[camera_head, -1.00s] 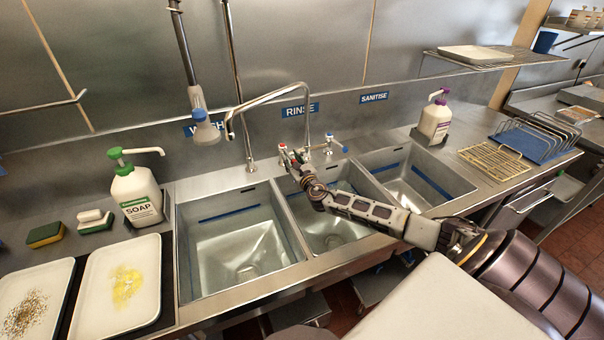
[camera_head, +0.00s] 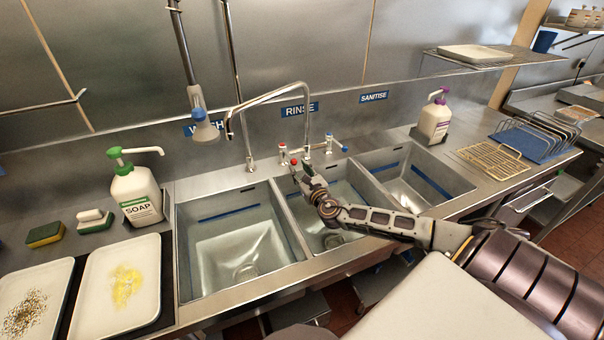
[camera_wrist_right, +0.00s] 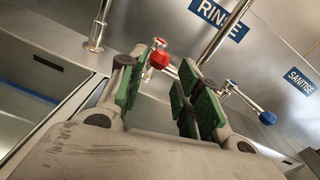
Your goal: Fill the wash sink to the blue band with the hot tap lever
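The wash sink (camera_head: 190,262) is the left basin; a blue band (camera_head: 228,212) runs along its back wall. Its floor and drain show; I cannot tell whether water lies in it, and no stream shows from the spout (camera_head: 230,128). The hot tap lever has a red knob (camera_head: 293,161), also seen in the right wrist view (camera_wrist_right: 160,58). My right gripper (camera_head: 300,170) is open just in front of the knob. In the right wrist view, its green-padded fingers (camera_wrist_right: 155,92) are apart with nothing between them, and the knob lies beyond, nearer the left finger.
The blue-knobbed cold lever (camera_head: 345,149) stands to the right. The rinse sink (camera_head: 345,200) lies under my right arm, with the sanitise sink (camera_head: 405,180) beyond. A soap bottle (camera_head: 136,195) and trays (camera_head: 95,300) stand left. A spray head (camera_head: 203,128) hangs behind the wash sink.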

